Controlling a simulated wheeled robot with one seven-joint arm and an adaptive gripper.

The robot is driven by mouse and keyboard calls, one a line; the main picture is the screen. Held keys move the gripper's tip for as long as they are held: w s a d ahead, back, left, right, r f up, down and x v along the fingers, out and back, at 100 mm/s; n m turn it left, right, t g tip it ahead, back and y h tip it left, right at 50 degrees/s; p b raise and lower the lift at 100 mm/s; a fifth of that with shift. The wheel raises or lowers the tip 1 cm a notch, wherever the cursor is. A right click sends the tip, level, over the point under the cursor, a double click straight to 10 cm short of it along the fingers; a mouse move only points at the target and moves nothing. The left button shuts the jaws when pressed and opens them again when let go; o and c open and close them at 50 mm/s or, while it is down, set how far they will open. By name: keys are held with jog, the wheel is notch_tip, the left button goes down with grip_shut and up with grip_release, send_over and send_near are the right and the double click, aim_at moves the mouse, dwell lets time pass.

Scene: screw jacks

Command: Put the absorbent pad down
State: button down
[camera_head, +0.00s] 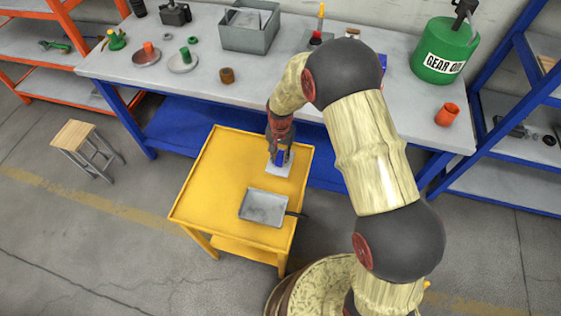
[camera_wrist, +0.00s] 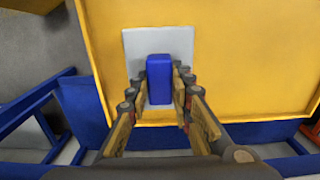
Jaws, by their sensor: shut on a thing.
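The absorbent pad is a flat pale grey-white square with an upright blue block at its middle. In the head view the pad (camera_head: 279,171) is at the back right of the yellow cart top (camera_head: 215,165). In the wrist view the pad (camera_wrist: 136,48) is near the cart's edge, with the blue block (camera_wrist: 160,82) between my fingers. My gripper (camera_head: 279,148) points down and is shut on the blue block; it also shows in the wrist view (camera_wrist: 162,70). I cannot tell whether the pad's underside touches the cart.
A grey metal tray (camera_head: 264,206) lies on the cart in front of the pad. The cart's left part is clear. Behind stands a long workbench (camera_head: 200,92) with a grey bin (camera_head: 249,38), small parts and a green gear oil can (camera_head: 443,52). A stool (camera_head: 76,136) stands at left.

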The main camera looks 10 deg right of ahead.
aim_at(280, 160)
jog(key=shift+w+f, duration=0.35)
jog(key=shift+f, duration=0.15)
jog(key=shift+f+b, duration=0.7)
jog(key=shift+f, duration=0.65)
jog(key=shift+f, duration=0.2)
jog(key=c, duration=1.6)
grip_release()
jog(key=shift+s, duration=0.1)
jog(key=shift+r, duration=0.15)
notch_tip(280, 160, up, 12)
jog(key=p, duration=0.3)
jog(key=shift+d+r, duration=0.1)
jog(key=shift+r, duration=0.05)
